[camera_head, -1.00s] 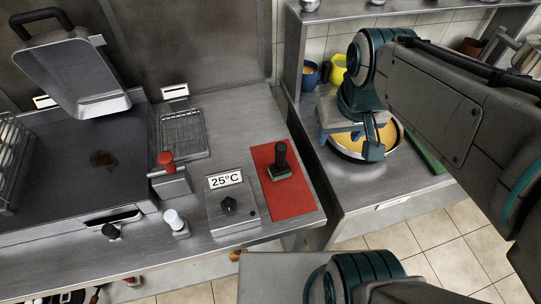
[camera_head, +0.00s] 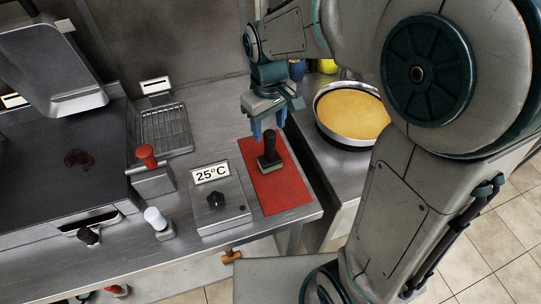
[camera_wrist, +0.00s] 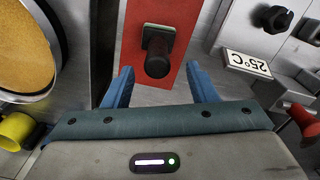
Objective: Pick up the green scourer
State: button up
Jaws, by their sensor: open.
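The green scourer (camera_head: 269,150) stands upright on a red mat (camera_head: 285,194) on the steel counter. It has a black upright handle and a block base with a dull green edge. My gripper (camera_head: 268,126) is open and empty, with its blue fingers just behind and above the handle in the head view. In the wrist view, the scourer (camera_wrist: 158,52) lies ahead of the two spread fingertips (camera_wrist: 160,71), roughly centred between them. The handle looks apart from both fingers.
A temperature box (camera_head: 218,203) reading 25°C sits left of the mat. Beyond it are red-topped (camera_head: 147,156) and white-topped (camera_head: 155,218) levers and a griddle (camera_head: 70,165). A round pan (camera_head: 352,112) with yellow contents is right of the mat, across a gap.

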aim_at(270, 142)
jog(key=shift+w+d+f+p, duration=0.1)
jog(key=shift+f+p, duration=0.05)
jog(key=shift+f, duration=1.55)
jog(key=shift+w+f+p, duration=0.1)
jog(key=shift+f+p, duration=0.05)
jog(key=shift+f, duration=1.5)
grip_shut()
